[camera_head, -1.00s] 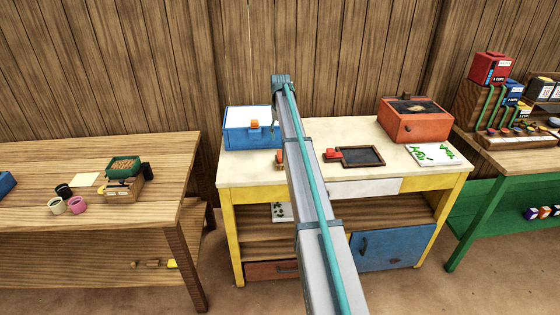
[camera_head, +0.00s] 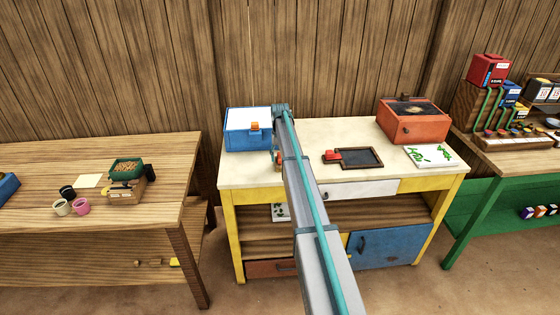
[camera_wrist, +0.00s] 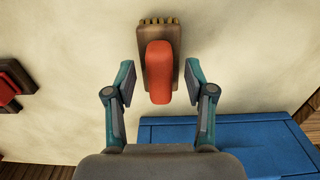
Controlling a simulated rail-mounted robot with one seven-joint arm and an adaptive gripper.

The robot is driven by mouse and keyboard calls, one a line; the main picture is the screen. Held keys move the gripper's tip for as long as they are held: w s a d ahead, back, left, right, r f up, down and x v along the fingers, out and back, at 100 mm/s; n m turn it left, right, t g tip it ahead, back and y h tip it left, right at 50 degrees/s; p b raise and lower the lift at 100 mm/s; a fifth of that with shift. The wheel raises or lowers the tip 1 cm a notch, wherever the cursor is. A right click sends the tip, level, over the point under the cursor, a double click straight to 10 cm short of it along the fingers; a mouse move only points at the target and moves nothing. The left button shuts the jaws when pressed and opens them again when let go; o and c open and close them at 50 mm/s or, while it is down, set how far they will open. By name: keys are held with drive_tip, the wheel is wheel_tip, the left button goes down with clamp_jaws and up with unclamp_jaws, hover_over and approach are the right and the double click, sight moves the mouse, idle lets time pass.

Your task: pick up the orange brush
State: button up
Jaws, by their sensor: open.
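The orange brush (camera_wrist: 159,72) lies on the cream tabletop in the wrist view, with an orange-red grip on a brown wooden block and pale bristles along its far edge. My gripper (camera_wrist: 160,82) is open, with one finger on each side of the brush and a gap on both sides. I cannot tell how high the fingers are above the tabletop. In the head view, a small part of the brush (camera_head: 278,158) shows beside my arm, which hides the rest and my gripper.
A blue box (camera_head: 240,139) stands close to the brush; it also shows in the wrist view (camera_wrist: 225,138). On the cream table (camera_head: 310,133) are a slate with a red block (camera_head: 361,158), a white-and-green card (camera_head: 432,157) and an orange box (camera_head: 413,125). Clear tabletop lies between them.

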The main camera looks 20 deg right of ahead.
clamp_jaws()
drive_tip(key=shift+r, duration=0.2)
idle(0.4)
drive_tip(key=shift+r+b, duration=0.55)
drive_tip(key=shift+b, duration=0.2)
drive_tip(key=s+d+r+b, duration=0.1)
drive_tip(key=s+r+b, duration=0.4)
drive_tip(key=s+r, duration=0.6)
drive_tip(key=s, duration=0.3)
drive_tip(key=shift+d+r+b, duration=0.2)
drive_tip(key=shift+r+b, duration=0.1)
